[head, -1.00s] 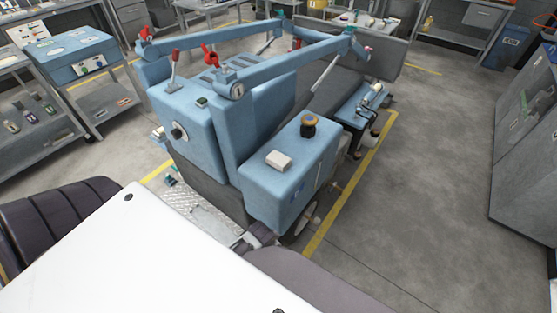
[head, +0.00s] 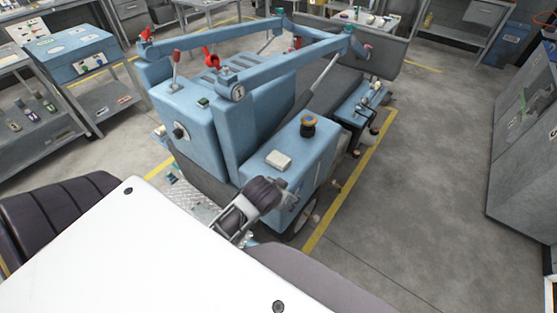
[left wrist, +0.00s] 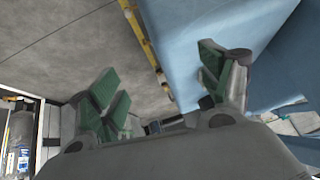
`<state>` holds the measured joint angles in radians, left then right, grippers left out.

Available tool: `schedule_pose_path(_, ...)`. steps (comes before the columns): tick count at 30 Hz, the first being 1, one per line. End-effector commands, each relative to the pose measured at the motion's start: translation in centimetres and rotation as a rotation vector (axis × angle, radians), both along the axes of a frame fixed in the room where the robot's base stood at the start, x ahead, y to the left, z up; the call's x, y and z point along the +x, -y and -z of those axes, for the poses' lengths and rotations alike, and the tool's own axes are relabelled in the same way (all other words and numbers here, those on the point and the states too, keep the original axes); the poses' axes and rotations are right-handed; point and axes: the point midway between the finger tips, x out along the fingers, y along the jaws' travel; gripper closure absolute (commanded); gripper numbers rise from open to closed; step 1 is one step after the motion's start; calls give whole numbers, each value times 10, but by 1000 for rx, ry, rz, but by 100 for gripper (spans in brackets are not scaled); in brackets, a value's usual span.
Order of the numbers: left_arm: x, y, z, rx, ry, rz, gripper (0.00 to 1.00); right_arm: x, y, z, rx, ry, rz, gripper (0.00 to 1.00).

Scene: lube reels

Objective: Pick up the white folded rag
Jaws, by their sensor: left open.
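The white folded rag (head: 278,160) lies flat on top of the blue box-shaped front part of the machine (head: 313,150). My left gripper (head: 290,194) is just below and in front of the rag in the head view, by the near face of the blue box, apart from the rag. In the left wrist view my left gripper (left wrist: 160,84) has its green fingers spread wide with nothing between them. The rag is not in the left wrist view. My right gripper is not in view.
Blue lift arms with red levers (head: 212,60) rise behind. A grey cabinet (head: 524,150) stands at right. The floor (head: 425,190) between is clear.

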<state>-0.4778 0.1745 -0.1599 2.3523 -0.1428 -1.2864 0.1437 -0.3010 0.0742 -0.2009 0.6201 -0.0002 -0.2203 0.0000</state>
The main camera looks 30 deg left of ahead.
Motion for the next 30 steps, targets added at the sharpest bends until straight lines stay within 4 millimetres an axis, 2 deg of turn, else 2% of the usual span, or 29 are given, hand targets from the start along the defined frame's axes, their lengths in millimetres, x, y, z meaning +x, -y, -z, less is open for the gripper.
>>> schedule_pose_path(1, 11, -1, -13, 9, 49, -6, 21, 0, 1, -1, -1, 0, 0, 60)
schedule_pose_path(9, 67, -4, -73, 36, 325, -31, 21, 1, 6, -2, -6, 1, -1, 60)
schedule_pose_path(18, 125, 10, -150, 40, 681, 16, 21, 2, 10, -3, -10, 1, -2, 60)
schedule_pose_path(24, 150, 30, -198, 29, 891, 99, 21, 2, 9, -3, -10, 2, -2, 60)
schedule_pose_path(30, 165, 57, -241, 10, 1076, 220, 21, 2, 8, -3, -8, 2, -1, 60)
